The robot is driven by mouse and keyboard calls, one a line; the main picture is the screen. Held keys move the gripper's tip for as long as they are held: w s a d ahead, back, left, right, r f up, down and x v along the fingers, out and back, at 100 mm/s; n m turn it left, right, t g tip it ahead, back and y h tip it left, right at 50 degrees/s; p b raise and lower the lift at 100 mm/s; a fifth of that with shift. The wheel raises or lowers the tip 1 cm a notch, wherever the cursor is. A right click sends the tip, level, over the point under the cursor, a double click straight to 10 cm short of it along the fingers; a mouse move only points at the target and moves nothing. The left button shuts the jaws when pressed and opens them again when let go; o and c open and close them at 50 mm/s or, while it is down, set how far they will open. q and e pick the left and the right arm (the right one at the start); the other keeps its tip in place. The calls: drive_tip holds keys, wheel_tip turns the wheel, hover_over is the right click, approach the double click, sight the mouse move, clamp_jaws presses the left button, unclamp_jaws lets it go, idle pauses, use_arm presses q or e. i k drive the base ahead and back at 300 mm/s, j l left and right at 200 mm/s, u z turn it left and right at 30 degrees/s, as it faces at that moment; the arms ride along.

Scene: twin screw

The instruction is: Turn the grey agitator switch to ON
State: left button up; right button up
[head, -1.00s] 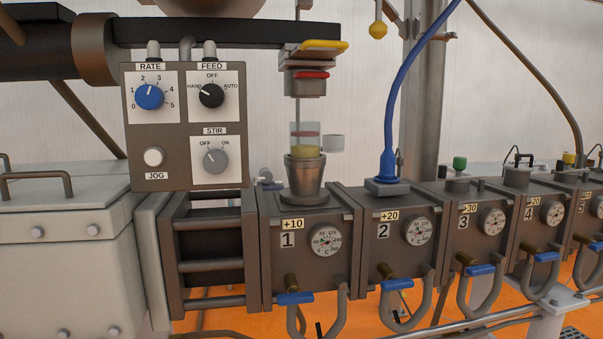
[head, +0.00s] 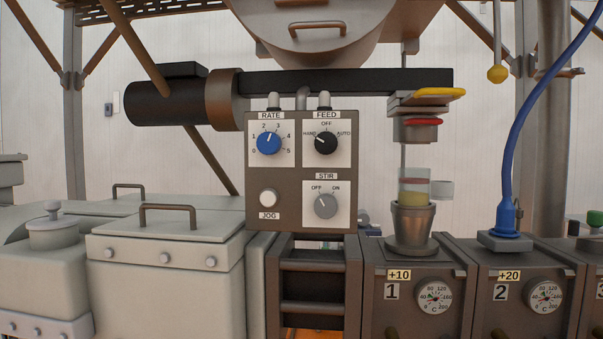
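The grey agitator switch (head: 325,206) is a round knob on the white STIR plate, at the lower right of the dark control box (head: 293,222). Its pointer tilts to the upper left, toward OFF. The ON label is at the upper right of the knob. Neither of my grippers shows in the head view, and nothing touches the knob.
The box also carries the blue RATE knob (head: 269,143), the black FEED knob (head: 326,142) pointing toward HAND, and the white JOG button (head: 268,198). A metal feed throat (head: 412,225) stands on barrel block 1, right of the box. A grey cabinet (head: 165,265) is at left.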

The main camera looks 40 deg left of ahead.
sight(325, 205)
drive_tip(key=k, duration=0.45)
drive_tip(key=j+u, duration=0.1)
drive_tip(key=j, duration=0.4)
drive_tip(key=i+j+u, duration=0.1)
drive_tip(key=j, duration=0.4)
drive_tip(key=i+j+u, duration=0.1)
drive_tip(key=j, duration=0.35)
drive_tip(key=i+j+u, duration=0.1)
drive_tip(key=j, duration=0.4)
